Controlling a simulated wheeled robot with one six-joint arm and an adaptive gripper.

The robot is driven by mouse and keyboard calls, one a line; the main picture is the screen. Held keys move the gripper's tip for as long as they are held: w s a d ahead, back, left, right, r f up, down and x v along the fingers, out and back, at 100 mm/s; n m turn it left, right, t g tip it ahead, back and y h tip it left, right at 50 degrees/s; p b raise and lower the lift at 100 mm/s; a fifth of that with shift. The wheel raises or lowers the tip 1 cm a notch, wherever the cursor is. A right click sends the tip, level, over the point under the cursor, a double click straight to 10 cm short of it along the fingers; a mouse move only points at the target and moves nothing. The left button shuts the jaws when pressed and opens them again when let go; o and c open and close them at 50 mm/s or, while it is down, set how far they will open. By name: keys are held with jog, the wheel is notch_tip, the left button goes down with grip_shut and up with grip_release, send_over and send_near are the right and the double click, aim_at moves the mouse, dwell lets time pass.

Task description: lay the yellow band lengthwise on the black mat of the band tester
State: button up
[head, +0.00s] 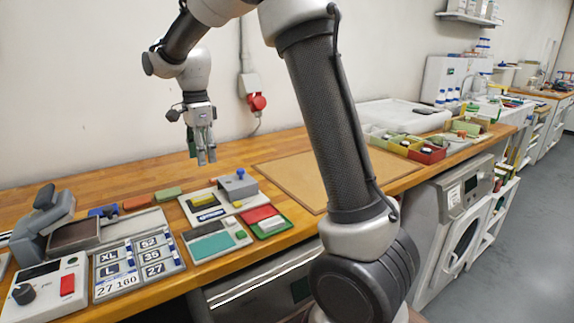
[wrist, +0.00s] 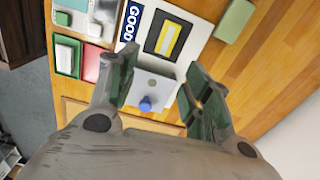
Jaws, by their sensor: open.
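The band tester is a white board (head: 228,205) with a grey block and blue knob (head: 238,180) on its right; it also shows in the wrist view (wrist: 180,70). Its black mat (head: 199,209) shows in the wrist view (wrist: 151,43) as a dark square. The yellow band (head: 203,198) lies on this mat, within its edges, and shows in the wrist view (wrist: 168,40) as a yellow strip with a pale border. My gripper (head: 206,161) is open and empty above the tester, apart from the band. Its two fingers (wrist: 163,72) frame the knob block in the wrist view.
A green block (head: 168,193) and an orange block (head: 135,203) lie left of the tester. Red (head: 258,214) and green (head: 273,227) trays and a teal-topped board (head: 212,246) lie in front. A size-number board (head: 138,268) is at left. A bare brown board (head: 310,177) lies right.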

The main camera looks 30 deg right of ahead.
jog(key=s+d+r+n+t, duration=0.1)
jog(key=s+d+r+n, duration=0.25)
jog(key=s, duration=0.35)
jog(key=s+d+r+n+t, duration=0.15)
jog(key=s+d+n, duration=0.25)
jog(key=s, duration=0.4)
jog(key=s+d+r+n, duration=0.3)
jog(key=s+d+n, duration=0.1)
jog(key=s, duration=0.3)
jog(key=s+d+f+n+t, duration=0.1)
jog(key=s+d+f+n, duration=0.1)
jog(key=s+n, duration=0.3)
jog(key=s+f, duration=0.1)
jog(key=s, duration=0.3)
jog(key=shift+s+d+f+n+t, duration=0.2)
jog(key=shift+s+f+n+t, duration=0.15)
jog(key=shift+s+f, duration=0.05)
